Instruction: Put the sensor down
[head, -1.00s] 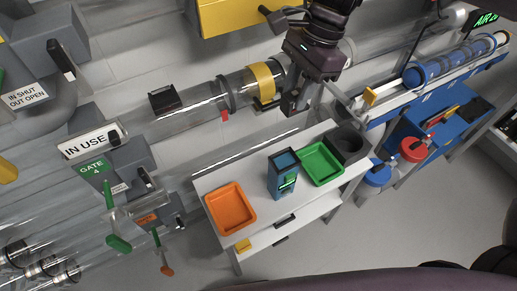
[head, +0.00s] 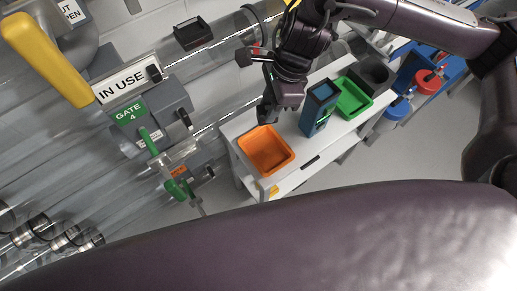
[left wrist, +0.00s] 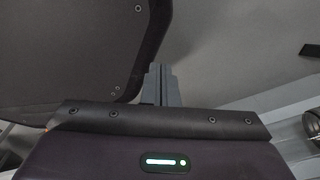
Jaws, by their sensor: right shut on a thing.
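My right gripper (head: 268,108) hangs just above the far edge of the orange tray (head: 246,151), at the left end of the white table. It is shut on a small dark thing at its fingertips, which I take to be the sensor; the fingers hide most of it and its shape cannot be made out. The orange tray looks empty. My left gripper shows in the left wrist view (left wrist: 160,84), its grey fingers close together with nothing seen between them. It is not seen in the head view.
On the white table (head: 235,128) stand a blue box (head: 318,108), a green tray (head: 353,98) and a dark grey bin (head: 374,72). Clear tubes and the Gate 4 unit (head: 130,112) with its "IN USE" sign (head: 127,80) lie to the left. A blue bench (head: 412,68) stands at right.

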